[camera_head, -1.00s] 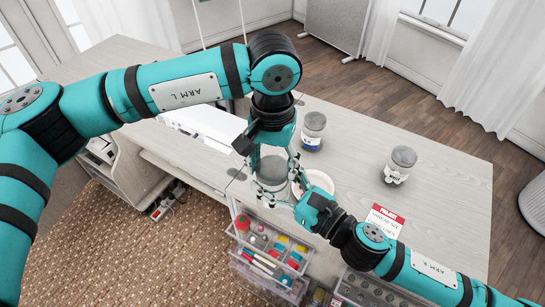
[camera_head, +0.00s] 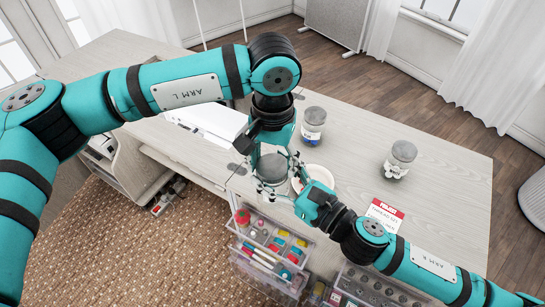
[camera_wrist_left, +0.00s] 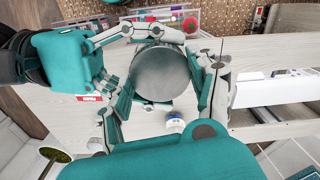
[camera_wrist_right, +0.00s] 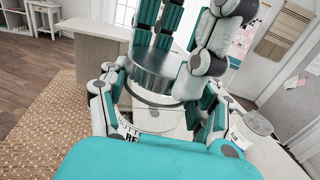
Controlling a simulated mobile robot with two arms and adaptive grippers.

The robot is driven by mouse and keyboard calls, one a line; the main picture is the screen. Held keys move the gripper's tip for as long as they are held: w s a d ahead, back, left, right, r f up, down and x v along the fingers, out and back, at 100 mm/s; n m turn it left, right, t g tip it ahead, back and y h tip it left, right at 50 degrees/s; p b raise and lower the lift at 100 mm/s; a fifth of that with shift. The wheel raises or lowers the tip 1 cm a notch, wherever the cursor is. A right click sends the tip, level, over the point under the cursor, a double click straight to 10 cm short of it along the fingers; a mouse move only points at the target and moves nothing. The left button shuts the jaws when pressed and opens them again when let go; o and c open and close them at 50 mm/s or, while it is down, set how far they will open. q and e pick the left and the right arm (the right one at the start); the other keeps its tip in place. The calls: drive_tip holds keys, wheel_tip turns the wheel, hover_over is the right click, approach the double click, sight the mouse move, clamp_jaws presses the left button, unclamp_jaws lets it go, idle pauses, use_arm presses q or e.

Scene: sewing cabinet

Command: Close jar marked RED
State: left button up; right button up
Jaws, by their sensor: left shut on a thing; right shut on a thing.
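A clear jar (camera_head: 271,185) with a grey lid (camera_head: 272,166) stands upright near the table's front edge, between my grippers. Its lid fills the middle of the left wrist view (camera_wrist_left: 160,75). My left gripper (camera_head: 272,150) comes from above, shut on the lid. My right gripper (camera_head: 293,192) comes from the right, shut on the jar's body. In the right wrist view the lid (camera_wrist_right: 155,68) sits over the glass, and a partly hidden label (camera_wrist_right: 130,132) shows letters like "RE". I cannot tell whether the lid is fully seated.
Two other grey-lidded jars stand on the table, one behind (camera_head: 312,125) and one to the right (camera_head: 399,162). A white dish (camera_head: 322,177) lies beside the held jar. A red-headed card (camera_head: 384,215) lies near the front edge. Clear drawers (camera_head: 270,245) with sewing items stand below.

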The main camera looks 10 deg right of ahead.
use_arm(q)
drive_tip(key=shift+f, duration=0.2)
drive_tip(key=shift+f, duration=0.25)
drive_tip(key=shift+c, duration=0.9)
drive_tip(key=shift+a, duration=0.1)
drive_tip(key=shift+s+a+r+t+h, duration=0.1)
drive_tip(key=shift+s+r+t+h, duration=0.05)
drive_tip(key=shift+r+t+h, duration=0.3)
drive_tip(key=shift+r, duration=0.15)
drive_tip(key=shift+f, duration=0.95)
idle(0.8)
